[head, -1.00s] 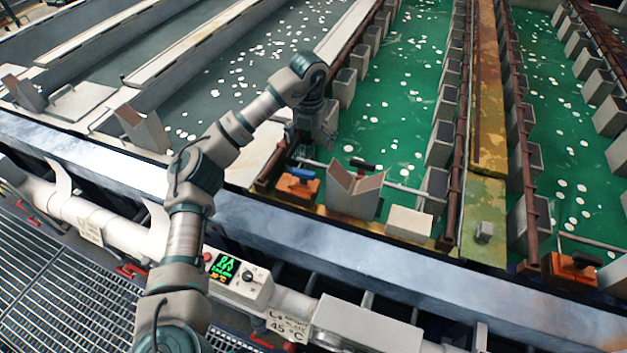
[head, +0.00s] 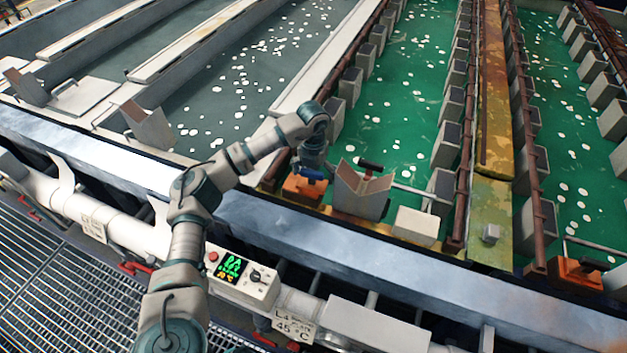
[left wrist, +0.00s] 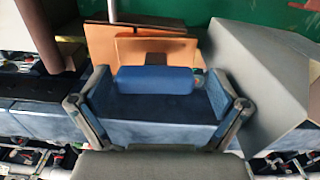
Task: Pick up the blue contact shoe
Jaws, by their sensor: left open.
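The blue contact shoe shows as a blue handle (head: 311,174) on an orange block (head: 303,190) at the near end of the green tank. In the left wrist view the blue rounded handle (left wrist: 155,80) lies across the picture in front of the orange block (left wrist: 150,48). My left gripper (head: 313,160) points down just over the handle. Its two fingers are open, one toward each end of the handle, in the left wrist view (left wrist: 160,90). I cannot tell whether they touch it. The arm partly hides the shoe in the head view. My right gripper is not in view.
A grey V-shaped saddle (head: 361,192) stands close to the right of the shoe, and a cream box (head: 416,226) lies beyond it. The steel tank rim (head: 330,243) runs along the front. A control box (head: 242,277) sits on the near rail. Another orange block (head: 574,272) is far right.

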